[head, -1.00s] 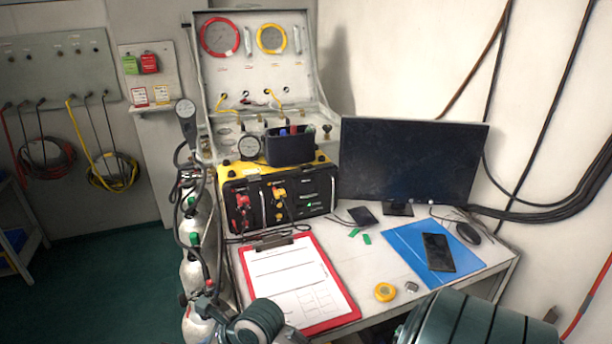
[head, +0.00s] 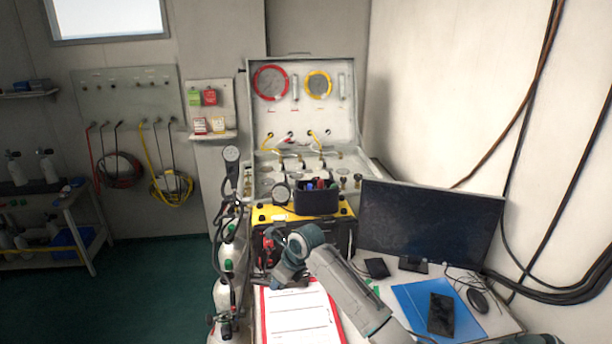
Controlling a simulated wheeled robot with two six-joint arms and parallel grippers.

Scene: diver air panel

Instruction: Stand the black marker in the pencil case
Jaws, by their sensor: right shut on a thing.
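The pencil case (head: 316,204) is a dark open box on top of the yellow-topped air panel unit. Several pens stand in it, with blue, red and green tops showing. My right gripper (head: 268,280) is in front of the unit, over the far end of the clipboard, below and left of the case and apart from it. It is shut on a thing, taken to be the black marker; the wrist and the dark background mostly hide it. My left gripper is out of view.
The clipboard (head: 300,315) lies on the desk under my right arm. A monitor (head: 430,222) stands right of the unit. A blue folder (head: 412,300) with a dark phone lies before it. White cylinders (head: 228,295) stand left of the desk. The open panel lid rises behind the case.

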